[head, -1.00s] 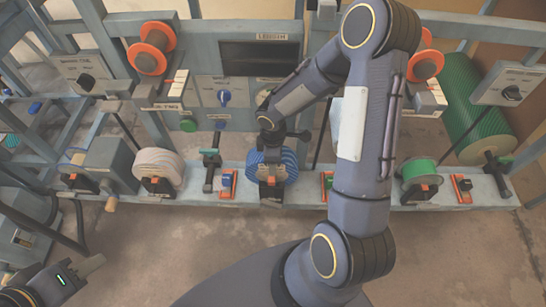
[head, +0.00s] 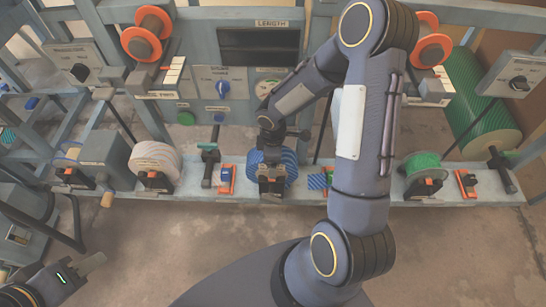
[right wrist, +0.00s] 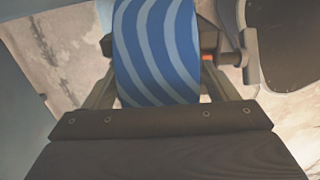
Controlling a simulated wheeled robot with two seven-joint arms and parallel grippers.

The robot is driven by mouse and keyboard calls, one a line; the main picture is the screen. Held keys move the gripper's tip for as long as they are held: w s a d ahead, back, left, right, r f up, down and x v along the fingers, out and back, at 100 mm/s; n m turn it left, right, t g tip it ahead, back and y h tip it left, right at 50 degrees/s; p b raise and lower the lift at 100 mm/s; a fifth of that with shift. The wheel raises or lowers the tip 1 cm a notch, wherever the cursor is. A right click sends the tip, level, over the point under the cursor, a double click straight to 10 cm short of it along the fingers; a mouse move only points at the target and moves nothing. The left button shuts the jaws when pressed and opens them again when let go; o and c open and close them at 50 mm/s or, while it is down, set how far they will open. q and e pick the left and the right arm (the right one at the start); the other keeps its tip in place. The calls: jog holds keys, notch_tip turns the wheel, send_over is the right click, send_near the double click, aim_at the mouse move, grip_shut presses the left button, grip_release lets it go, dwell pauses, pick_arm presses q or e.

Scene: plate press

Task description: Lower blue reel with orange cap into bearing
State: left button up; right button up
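The blue striped reel (head: 273,160) sits at the middle of the low grey rail, over a dark bearing stand (head: 272,186). In the right wrist view the reel (right wrist: 158,50) fills the upper middle, with an orange part (right wrist: 208,58) at its right side, beside a grey shaft end. Whether the reel is seated in the bearing cannot be told. My right gripper (head: 271,138) is at the reel's upper edge; its fingertips are not clear in either view. My left gripper (head: 88,266) is at the lower left, away from the reel, over the floor.
A white roll (head: 153,160) and a green reel (head: 424,166) stand on the same rail (head: 380,190). My right arm covers the rail right of the reel. Floor in front is clear.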

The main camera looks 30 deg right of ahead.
notch_tip(320, 180, up, 7)
jog(key=shift+f+p, duration=0.15)
jog(key=shift+p, duration=1.05)
jog(key=shift+r, duration=0.55)
